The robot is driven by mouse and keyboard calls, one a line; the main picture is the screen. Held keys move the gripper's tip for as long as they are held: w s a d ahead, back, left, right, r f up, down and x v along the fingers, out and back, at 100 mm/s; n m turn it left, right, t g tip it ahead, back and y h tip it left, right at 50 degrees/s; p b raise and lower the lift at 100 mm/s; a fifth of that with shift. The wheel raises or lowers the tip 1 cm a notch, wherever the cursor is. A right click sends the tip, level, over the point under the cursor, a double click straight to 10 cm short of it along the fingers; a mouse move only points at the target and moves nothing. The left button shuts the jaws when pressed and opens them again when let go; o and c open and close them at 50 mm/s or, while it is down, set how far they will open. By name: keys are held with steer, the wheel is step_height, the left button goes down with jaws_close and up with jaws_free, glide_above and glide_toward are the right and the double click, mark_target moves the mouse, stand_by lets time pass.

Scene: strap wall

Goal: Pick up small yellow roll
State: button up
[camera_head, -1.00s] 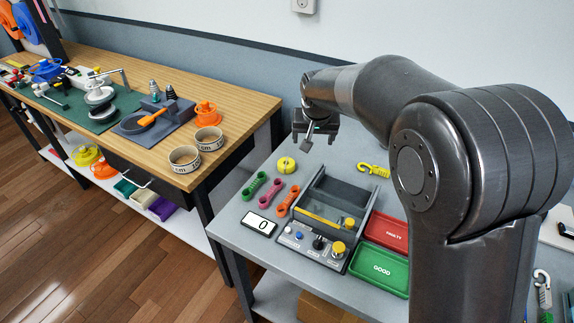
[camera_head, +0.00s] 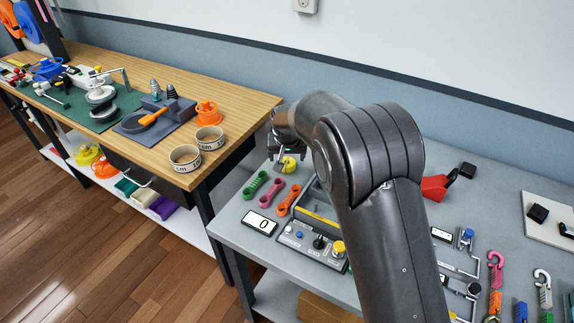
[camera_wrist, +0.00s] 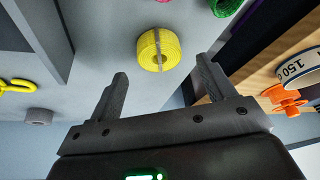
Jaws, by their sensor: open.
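The small yellow roll (camera_head: 288,164) lies on the grey table near its back left corner, partly hidden behind my gripper in the head view. In the wrist view the yellow roll (camera_wrist: 158,49) has a grey band across it and lies ahead of the fingertips, roughly between their lines. My gripper (camera_head: 287,152) is above the roll in the head view. In the wrist view my gripper (camera_wrist: 161,68) has its two fingers wide apart with nothing between them. I see no contact between the fingers and the roll.
The wooden bench (camera_head: 240,108) with tape rolls is at left.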

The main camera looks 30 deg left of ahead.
mark_target(287, 162)
steer(key=x, duration=0.3)
steer(key=shift+f, duration=0.25)
steer(key=shift+c, duration=0.5)
steer(key=c, duration=1)
steer(key=shift+r, duration=0.1)
